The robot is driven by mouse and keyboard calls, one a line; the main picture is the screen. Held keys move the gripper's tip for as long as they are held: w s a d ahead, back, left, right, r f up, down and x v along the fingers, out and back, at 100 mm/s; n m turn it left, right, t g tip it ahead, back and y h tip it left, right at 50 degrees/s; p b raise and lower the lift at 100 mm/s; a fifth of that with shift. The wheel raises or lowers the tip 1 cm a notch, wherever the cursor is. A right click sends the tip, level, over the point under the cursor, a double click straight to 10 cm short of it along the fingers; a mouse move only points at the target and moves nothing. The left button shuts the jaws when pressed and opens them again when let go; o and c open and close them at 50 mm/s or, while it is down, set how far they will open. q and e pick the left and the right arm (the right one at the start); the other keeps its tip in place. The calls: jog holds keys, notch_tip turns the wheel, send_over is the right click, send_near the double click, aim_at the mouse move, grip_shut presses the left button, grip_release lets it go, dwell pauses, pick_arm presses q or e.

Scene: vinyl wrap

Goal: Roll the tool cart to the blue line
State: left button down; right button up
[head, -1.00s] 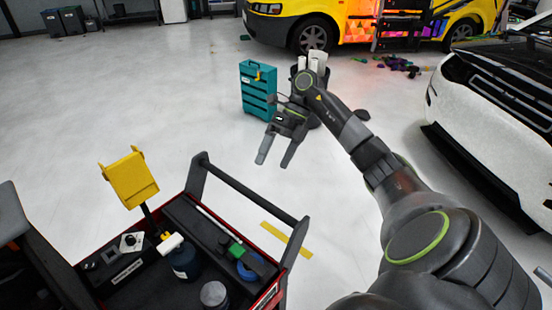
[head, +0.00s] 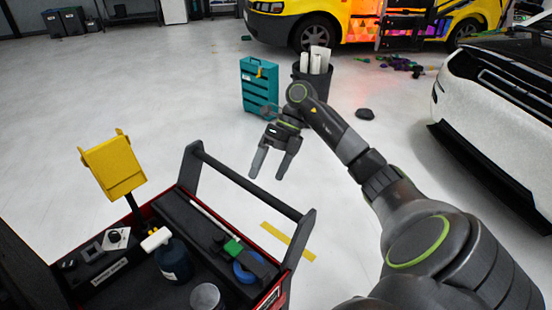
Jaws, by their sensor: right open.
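The tool cart (head: 272,297) is at the lower left, a dark, red-edged open top with a black bar handle (head: 245,182) along its far side. It holds a yellow holder (head: 113,167) on a post, a dark bottle (head: 174,262), a blue tape roll (head: 248,268) and a green-marked tool (head: 232,247). My right gripper (head: 270,174) is open and empty, fingers pointing down, beyond the handle in the picture and visibly apart from it. My left gripper is not in view. No blue line shows; a short yellow strip (head: 288,241) lies on the floor beside the cart.
A teal drawer case (head: 259,86) and a dark bin with white rolls (head: 313,78) stand ahead. A black disc (head: 365,114) lies on the floor. A white car (head: 495,125) is at right, a yellow van (head: 345,22) at the back. Floor at left is clear.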

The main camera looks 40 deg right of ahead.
aim_at(260, 193)
jog(key=b+x, duration=0.3)
jog(key=x, duration=0.3)
jog(key=shift+a+f, duration=0.2)
jog(key=shift+f, duration=0.1)
jog(key=shift+s, duration=0.1)
grip_shut()
dwell(0.4)
dwell(0.6)
